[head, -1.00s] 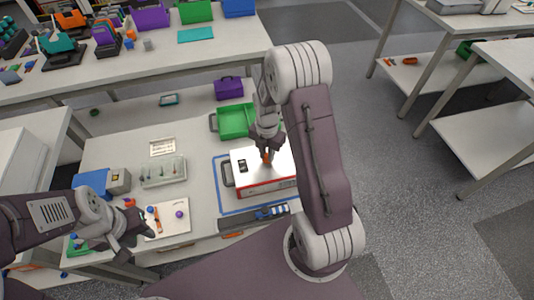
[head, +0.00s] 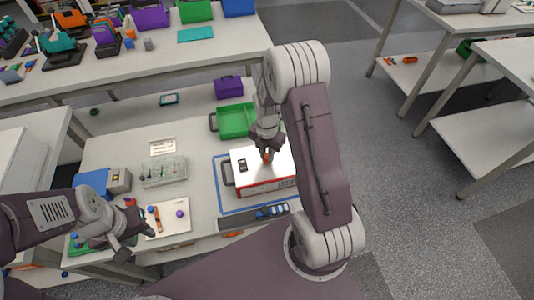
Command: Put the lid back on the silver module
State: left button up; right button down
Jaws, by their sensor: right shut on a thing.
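The silver module (head: 267,188) sits on a blue-outlined area of the workbench, with a red band along its side and a dark handle at its left end. My left gripper (head: 132,245) is open and empty at the bench's front left, beside a white sheet.
A green bin (head: 236,121) stands behind the module and a purple box (head: 228,89) farther back. A grey rack (head: 163,172) is to the left. The white sheet (head: 176,222) holds small parts. A dark strip (head: 240,220) lies in front of the module.

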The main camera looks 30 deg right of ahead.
jog(key=c, duration=1.2)
grip_release()
jog(key=shift+c, duration=0.2)
jog(key=o, duration=0.5)
notch_tip(320, 180, up, 7)
jog(key=p, duration=0.6)
jog(key=shift+p, duration=0.3)
jog(key=shift+c, duration=0.4)
grip_shut()
